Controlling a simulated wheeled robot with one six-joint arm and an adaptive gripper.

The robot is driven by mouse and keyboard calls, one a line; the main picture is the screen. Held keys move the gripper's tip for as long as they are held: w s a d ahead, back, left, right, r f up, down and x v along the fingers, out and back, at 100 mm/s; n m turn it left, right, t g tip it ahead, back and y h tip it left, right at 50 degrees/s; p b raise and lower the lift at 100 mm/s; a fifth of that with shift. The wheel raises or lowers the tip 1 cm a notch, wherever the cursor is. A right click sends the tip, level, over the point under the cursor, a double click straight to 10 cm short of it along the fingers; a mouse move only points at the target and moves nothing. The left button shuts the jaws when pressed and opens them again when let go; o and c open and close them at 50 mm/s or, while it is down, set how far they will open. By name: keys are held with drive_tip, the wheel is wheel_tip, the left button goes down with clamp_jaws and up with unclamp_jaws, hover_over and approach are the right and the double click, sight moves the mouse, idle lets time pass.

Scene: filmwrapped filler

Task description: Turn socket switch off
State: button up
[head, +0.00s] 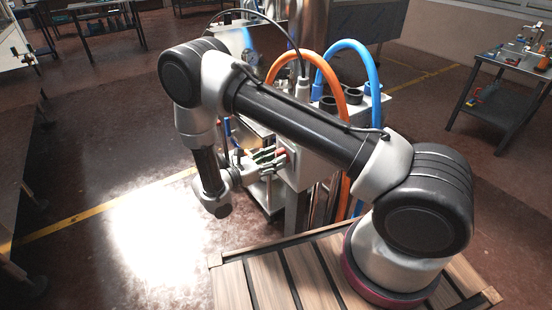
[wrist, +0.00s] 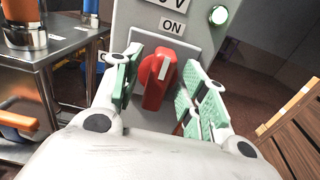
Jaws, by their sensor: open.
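The socket switch (wrist: 154,84) is a red rotary knob with a white mark, on a grey panel below an "ON" label (wrist: 172,27). In the wrist view its handle stands nearly upright, its white mark tilted slightly right near the top. My gripper (wrist: 162,88) is open, with one green-padded finger on each side of the knob. A gap shows between the knob and each finger. In the head view my gripper (head: 270,160) is at the grey socket box (head: 302,165), with a bit of red at its fingertips. The knob's lower end is close to my gripper's palm.
A round, lit, whitish-green lamp (wrist: 218,15) is at the panel's upper right. Orange (head: 330,58) and blue (head: 362,62) hoses arch behind my arm. A metal table (wrist: 50,55) stands left of the box. Open floor (head: 110,150) lies to the left.

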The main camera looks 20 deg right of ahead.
drive_tip(key=shift+w+d, duration=0.15)
drive_tip(key=shift+d, duration=0.25)
clamp_jaws()
